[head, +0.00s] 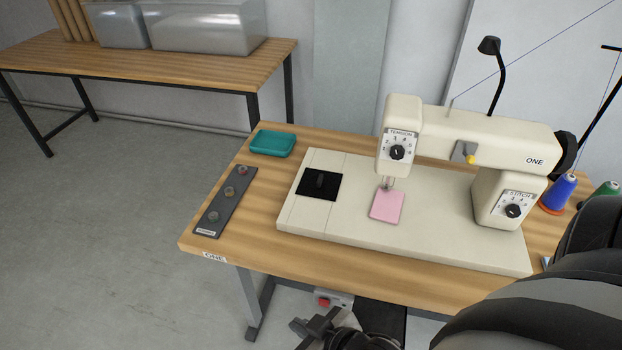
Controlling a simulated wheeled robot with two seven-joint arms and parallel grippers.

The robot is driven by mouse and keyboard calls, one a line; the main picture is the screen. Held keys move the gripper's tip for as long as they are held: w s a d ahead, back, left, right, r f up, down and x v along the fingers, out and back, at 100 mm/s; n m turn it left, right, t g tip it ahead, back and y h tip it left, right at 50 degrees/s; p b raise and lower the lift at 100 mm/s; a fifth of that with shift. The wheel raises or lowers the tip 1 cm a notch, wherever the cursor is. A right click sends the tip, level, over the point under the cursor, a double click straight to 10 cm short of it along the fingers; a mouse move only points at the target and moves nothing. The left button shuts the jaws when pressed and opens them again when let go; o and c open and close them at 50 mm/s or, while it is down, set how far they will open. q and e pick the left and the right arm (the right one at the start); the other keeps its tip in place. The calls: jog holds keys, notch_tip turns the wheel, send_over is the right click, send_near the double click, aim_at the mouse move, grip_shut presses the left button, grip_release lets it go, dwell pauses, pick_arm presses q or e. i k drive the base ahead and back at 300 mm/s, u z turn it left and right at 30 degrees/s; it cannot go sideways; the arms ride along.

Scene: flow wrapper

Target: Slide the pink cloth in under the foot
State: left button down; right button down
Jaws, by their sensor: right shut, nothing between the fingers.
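The pink cloth (387,207) lies flat on the cream bed of the sewing machine (440,228). Its far edge is at the presser foot (388,183), below the machine head; I cannot tell whether the edge is under the foot or just in front of it. My right gripper (312,325) is low at the bottom of the view, in front of the table's front edge and well away from the cloth. It is shut and empty. My left gripper is not in view.
A teal tray (272,144) and a dark strip with several knobs (226,200) lie on the table's left. A black plate (319,184) is set in the bed. Thread spools (558,192) stand at right. A red switch (323,301) sits below the table's front edge.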

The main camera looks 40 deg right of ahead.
aim_at(386, 206)
jog(key=u, duration=1)
jog(key=k, duration=1.55)
jog(key=z, duration=2.55)
jog(key=i, duration=0.5)
jog(key=u, duration=0.05)
